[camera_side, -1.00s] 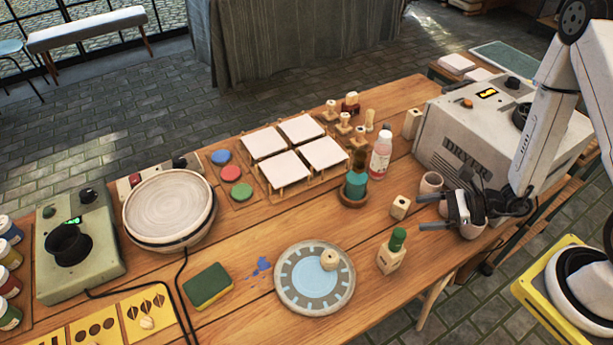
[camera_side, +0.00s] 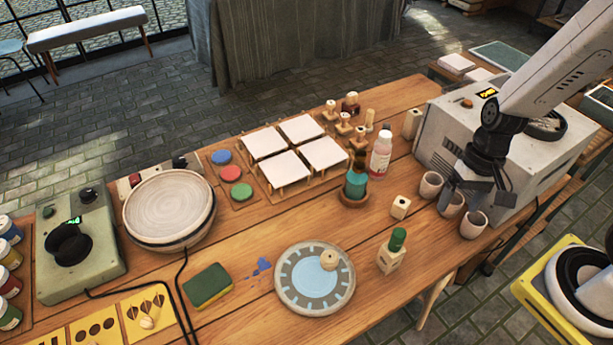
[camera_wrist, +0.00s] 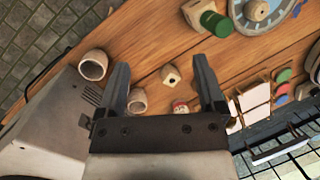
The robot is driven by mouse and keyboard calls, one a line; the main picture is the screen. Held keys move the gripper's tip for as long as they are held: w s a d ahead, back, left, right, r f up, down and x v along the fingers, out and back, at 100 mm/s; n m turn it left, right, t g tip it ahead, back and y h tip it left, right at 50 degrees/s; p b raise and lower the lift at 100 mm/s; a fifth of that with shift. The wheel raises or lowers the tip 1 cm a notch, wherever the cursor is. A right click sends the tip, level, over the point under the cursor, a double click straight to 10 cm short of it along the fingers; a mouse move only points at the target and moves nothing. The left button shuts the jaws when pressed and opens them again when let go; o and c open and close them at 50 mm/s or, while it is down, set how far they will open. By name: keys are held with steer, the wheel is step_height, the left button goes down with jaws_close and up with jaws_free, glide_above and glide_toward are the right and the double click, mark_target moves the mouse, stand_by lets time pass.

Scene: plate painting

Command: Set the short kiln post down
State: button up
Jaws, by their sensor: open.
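The short kiln post (camera_side: 401,207) is a small pale block with a dark hole in its top. In the wrist view the short kiln post (camera_wrist: 171,75) shows between my fingertips, apart from both. My gripper (camera_side: 446,184) is open and empty, raised over the cups in front of the dryer, to the right of the post. In the wrist view my gripper (camera_wrist: 162,74) has its fingers spread wide. A taller pale post (camera_side: 412,123) stands farther back by the dryer.
Several clay cups (camera_side: 473,224) stand at the table's right edge. A patterned plate (camera_side: 290,297) lies left. The dryer (camera_side: 437,140) stands behind my gripper.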

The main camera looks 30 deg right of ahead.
steer(key=w+r+n+t+h, duration=0.2)
steer(key=w+r+n+t, duration=0.1)
steer(key=w+r+n, duration=0.1)
steer(key=shift+w+d+r+n+t+h, duration=0.15)
steer(key=shift+d+r+n+t+h, duration=0.15)
steer(key=shift+r+n, duration=0.25)
